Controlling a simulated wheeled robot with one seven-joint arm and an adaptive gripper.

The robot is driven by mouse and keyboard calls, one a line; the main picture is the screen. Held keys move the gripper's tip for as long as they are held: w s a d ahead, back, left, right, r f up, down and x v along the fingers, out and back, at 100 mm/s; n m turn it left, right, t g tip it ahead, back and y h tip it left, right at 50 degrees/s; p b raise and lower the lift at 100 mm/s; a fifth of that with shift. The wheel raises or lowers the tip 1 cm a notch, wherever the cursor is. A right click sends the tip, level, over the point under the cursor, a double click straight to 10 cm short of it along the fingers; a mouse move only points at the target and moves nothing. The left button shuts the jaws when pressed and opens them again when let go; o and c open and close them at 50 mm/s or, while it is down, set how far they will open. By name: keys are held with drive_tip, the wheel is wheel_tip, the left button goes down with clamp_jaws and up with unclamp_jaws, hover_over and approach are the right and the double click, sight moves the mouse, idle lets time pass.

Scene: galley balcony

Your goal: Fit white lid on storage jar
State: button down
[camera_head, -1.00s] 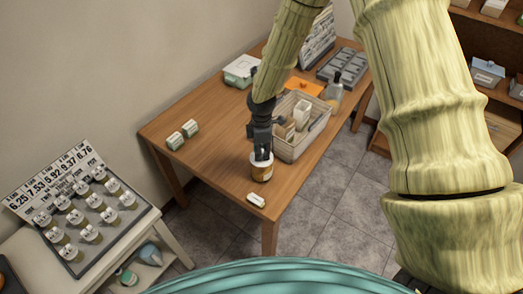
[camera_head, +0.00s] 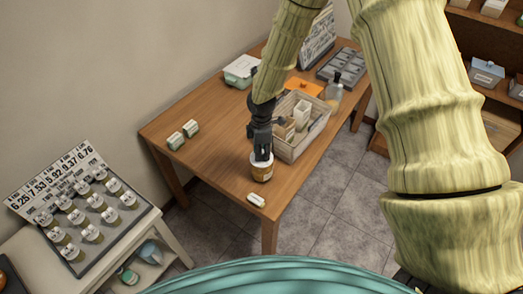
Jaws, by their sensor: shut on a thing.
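The storage jar (camera_head: 262,174), with an amber-brown body, stands upright near the front corner of the wooden table. The white lid (camera_head: 254,159) shows as a pale band at the jar's top, around my fingertips. My gripper (camera_head: 262,156) points down over the jar and is shut on the white lid. The fingers hide most of the lid. I cannot tell whether the lid is seated on the rim or just above it.
A small white object (camera_head: 256,200) lies in front of the jar. A crate (camera_head: 318,131) with items stands close behind it. Two small green-and-white containers (camera_head: 182,135) sit at left. The wooden table (camera_head: 215,155) is bare between them and the jar.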

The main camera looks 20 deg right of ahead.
drive_tip(key=shift+f, duration=0.65)
idle(0.4)
drive_tip(key=c, duration=1.1)
unclamp_jaws()
drive_tip(key=shift+c, duration=0.2)
wheel_tip(320, 180, up, 12)
